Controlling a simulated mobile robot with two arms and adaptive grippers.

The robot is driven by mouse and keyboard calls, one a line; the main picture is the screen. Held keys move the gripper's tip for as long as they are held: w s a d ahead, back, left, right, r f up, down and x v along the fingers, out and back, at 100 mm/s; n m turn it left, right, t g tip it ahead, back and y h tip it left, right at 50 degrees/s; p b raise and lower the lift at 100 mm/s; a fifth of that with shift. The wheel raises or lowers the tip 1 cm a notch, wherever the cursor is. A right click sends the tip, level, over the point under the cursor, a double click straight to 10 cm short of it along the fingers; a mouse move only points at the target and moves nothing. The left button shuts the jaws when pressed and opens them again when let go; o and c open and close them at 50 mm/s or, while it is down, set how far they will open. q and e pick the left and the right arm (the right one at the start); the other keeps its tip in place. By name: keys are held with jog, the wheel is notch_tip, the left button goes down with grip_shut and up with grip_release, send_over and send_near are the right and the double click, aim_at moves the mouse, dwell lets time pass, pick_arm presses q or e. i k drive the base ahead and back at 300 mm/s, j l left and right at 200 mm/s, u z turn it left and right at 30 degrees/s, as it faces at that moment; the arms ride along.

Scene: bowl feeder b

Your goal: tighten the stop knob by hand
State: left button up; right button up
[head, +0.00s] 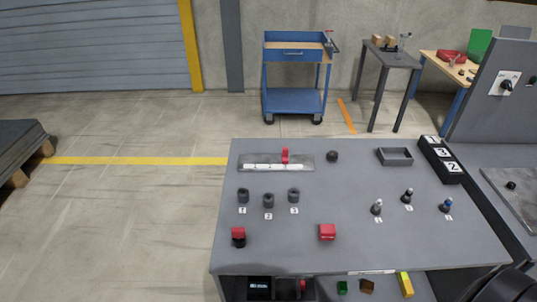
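A metal rail plate (260,166) with a white numbered strip lies at the back left of the grey table. A red upright piece (285,156) stands on it, right of its middle. A small dark round knob (332,156) sits on the table just right of the plate. I cannot tell which of these is the stop knob, nor how tight it is. A dark rounded part, probably of my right arm, shows at the bottom right corner. No fingertips of either gripper are in view.
A grey panel stands at right. Floor left of the table is clear.

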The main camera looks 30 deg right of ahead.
aim_at(332, 156)
jog(key=z, duration=1.3)
